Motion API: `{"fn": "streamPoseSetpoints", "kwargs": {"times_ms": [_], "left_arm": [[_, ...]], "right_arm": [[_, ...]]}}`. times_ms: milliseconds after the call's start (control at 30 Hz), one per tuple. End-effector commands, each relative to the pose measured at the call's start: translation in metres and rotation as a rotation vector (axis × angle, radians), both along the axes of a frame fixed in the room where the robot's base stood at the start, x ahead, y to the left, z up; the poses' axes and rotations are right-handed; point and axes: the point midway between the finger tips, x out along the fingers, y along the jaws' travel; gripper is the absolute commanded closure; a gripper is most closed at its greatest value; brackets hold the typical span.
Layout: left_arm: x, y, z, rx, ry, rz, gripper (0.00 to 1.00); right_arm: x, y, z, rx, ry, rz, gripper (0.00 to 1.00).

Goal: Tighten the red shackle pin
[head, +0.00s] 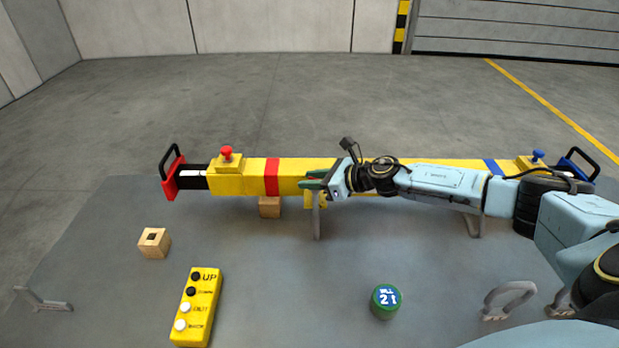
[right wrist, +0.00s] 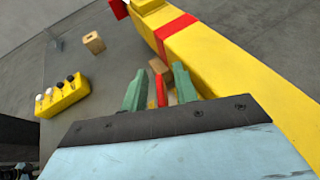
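A yellow beam (head: 350,165) lies across the table, with a red band (head: 272,177) around it. A red knob (head: 227,153) stands on a yellow block at its left end, and a blue knob (head: 538,156) at its right end. I cannot tell which red part is the shackle pin. My right gripper (head: 312,180) is at the beam's near side, right of the red band. In the right wrist view its green fingers (right wrist: 158,92) are apart, with a narrow red piece (right wrist: 160,92) visible between them; contact is unclear. My left gripper is not in view.
A wooden block with a hole (head: 153,243), a yellow button box (head: 198,307) and a green round can (head: 386,301) stand on the grey table (head: 270,285). Another wooden block (head: 269,207) is under the beam. Grey metal handles (head: 510,298) rise near the front corners.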

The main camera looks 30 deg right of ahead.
Motion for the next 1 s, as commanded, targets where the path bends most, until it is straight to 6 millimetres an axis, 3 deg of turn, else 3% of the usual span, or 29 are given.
{"fn": "streamPoseSetpoints", "kwargs": {"times_ms": [400,633,1000], "left_arm": [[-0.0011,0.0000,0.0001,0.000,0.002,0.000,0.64],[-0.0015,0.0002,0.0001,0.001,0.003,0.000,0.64],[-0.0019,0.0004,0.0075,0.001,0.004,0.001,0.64]], "right_arm": [[0.0068,0.0047,-0.0033,-0.001,-0.001,0.000,0.71],[0.0067,0.0046,-0.0031,-0.001,-0.001,0.000,1.00],[0.0065,0.0048,-0.0016,0.000,0.001,-0.023,1.00]]}}
